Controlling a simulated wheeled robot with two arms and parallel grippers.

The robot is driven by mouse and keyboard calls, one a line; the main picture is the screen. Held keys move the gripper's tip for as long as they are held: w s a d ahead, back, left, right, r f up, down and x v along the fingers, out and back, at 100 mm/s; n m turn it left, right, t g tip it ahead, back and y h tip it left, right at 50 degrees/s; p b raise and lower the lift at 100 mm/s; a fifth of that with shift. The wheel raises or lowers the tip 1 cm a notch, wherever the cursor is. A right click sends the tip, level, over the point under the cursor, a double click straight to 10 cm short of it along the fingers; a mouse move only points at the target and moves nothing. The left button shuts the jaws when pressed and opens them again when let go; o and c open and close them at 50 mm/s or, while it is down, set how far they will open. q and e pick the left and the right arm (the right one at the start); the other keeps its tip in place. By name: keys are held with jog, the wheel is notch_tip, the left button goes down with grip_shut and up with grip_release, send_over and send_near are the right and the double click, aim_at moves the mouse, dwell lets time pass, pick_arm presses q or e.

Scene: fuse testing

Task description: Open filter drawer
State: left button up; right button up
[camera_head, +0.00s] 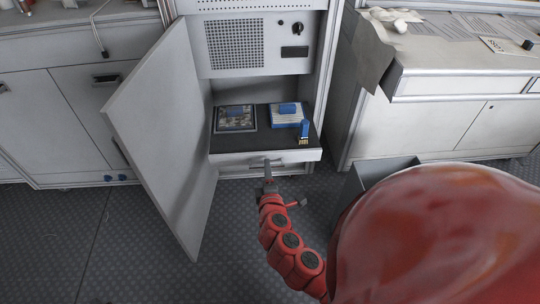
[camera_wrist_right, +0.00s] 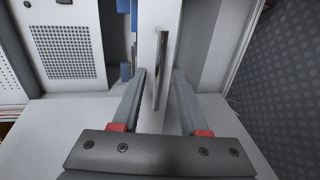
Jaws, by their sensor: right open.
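The pale drawer front (camera_head: 300,156) is low in the open cabinet, below a dark shelf surface (camera_head: 245,143). I cannot tell whether the drawer is fully shut. In the wrist view its thin bar handle (camera_wrist_right: 161,65) runs upright between the fingers of my right gripper (camera_wrist_right: 159,75). The fingers are open, one on each side of the handle, with visible gaps. In the head view my right gripper (camera_head: 268,172) reaches up to the middle of the drawer front. My left gripper is not in view.
The cabinet door (camera_head: 165,135) stands open on the left. A framed dark item (camera_head: 235,118), a blue-and-white box (camera_head: 286,115) and a small blue piece (camera_head: 304,130) lie on the shelf surface. A vented panel (camera_head: 235,45) is above. A dark bin (camera_head: 370,180) is at right.

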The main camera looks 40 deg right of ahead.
jog(key=p+v, duration=0.4)
jog(key=v, duration=1.2)
jog(key=shift+s+p, duration=0.2)
jog(key=shift+p, duration=0.2)
jog(key=shift+r, duration=0.15)
